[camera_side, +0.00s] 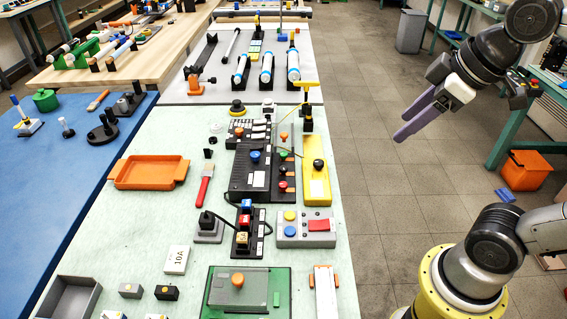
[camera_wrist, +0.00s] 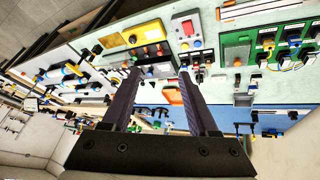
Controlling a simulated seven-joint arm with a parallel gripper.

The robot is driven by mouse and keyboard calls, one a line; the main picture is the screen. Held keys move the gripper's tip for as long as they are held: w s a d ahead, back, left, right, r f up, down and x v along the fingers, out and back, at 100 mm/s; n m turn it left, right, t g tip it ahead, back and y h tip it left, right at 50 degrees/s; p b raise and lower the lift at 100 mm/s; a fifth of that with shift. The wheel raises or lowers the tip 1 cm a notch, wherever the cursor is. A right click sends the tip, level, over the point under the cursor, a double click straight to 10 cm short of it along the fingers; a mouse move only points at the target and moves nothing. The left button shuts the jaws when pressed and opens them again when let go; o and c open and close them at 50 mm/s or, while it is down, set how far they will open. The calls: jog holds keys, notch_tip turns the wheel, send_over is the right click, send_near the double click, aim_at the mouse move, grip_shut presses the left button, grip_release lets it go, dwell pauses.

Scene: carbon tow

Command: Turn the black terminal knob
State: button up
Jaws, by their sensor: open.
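My gripper (camera_side: 405,124) has two purple fingers and hangs high over the floor, to the right of the bench. It is open and empty, well apart from everything. In the wrist view its fingers (camera_wrist: 158,75) are spread, with bench items between and beyond them. A black knob (camera_side: 318,163) sits on a long yellow box (camera_side: 317,188) near the bench's right edge. The yellow box also shows in the wrist view (camera_wrist: 148,31). A black terminal block (camera_side: 250,176) with blue, green, orange and red knobs stands left of it. I cannot tell for sure which black knob is the terminal one.
A grey box (camera_side: 305,241) with coloured buttons stands in front of the yellow box. A clear upright panel (camera_side: 286,138) and a black post with a yellow top (camera_side: 306,118) stand behind. An orange tray (camera_side: 150,172) is at left. Open floor lies between bench and arm.

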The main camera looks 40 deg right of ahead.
jog(key=w+r+n+g, duration=0.1)
jog(key=w+r+n, duration=0.2)
jog(key=w, duration=0.8)
jog(key=n+g, duration=0.2)
jog(key=g, duration=0.3)
send_over(283, 167)
notch_tip(283, 167, down, 19)
notch_tip(283, 167, down, 14)
jog(key=shift+s+r, duration=0.1)
jog(key=shift+r, duration=0.15)
grip_shut()
